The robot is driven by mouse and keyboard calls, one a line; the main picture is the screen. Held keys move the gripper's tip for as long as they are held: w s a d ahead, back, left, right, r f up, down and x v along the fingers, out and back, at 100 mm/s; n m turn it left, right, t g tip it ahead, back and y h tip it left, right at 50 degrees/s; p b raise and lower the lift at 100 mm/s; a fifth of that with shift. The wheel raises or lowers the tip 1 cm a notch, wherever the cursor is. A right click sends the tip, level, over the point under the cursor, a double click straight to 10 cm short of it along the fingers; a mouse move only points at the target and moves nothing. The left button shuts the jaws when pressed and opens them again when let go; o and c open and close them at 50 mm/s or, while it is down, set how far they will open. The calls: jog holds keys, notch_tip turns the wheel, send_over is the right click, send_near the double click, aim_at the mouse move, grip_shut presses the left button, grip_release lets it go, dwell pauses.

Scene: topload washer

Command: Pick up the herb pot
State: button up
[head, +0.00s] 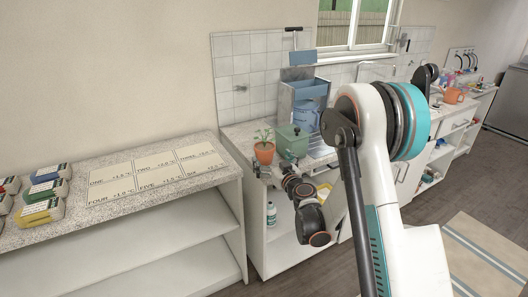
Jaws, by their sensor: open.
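The herb pot (264,153) is a small terracotta pot with a green sprig growing from it. It stands upright at the left front part of the sink counter in the head view. My gripper (276,166) is open and points up and left at the pot from the lower right. One dark fingertip shows just below the pot and the other to its right. The fingers are small here, and I cannot tell whether either touches the pot. Nothing shows held between them.
A green box (291,141) stands right behind the gripper, beside a blue-and-grey container (308,112). A lower counter (150,160) at left holds a labelled board (158,172) and several coloured packs (42,213). An orange mug (453,96) stands far right.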

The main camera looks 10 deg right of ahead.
jog(key=h, duration=0.1)
send_near(268, 152)
jog(key=shift+m+t, duration=0.3)
jog(key=shift+m, duration=0.1)
jog(key=w, duration=0.2)
jog(key=w+a, duration=0.1)
jog(key=w, duration=0.1)
jog(key=w+f, duration=0.1)
jog(key=w, duration=0.2)
jog(key=shift+a+f+b, duration=0.1)
jog(key=shift+a+b, duration=0.1)
jog(key=shift+b, duration=0.2)
jog(key=shift+w+a+r+b, duration=0.15)
jog(key=shift+w+b, duration=0.3)
jog(key=shift+w, duration=1)
jog(key=shift+w+a+r+b, duration=0.1)
jog(key=shift+w+b, duration=0.35)
jog(key=shift+w, duration=1)
jog(key=c, duration=1.5)
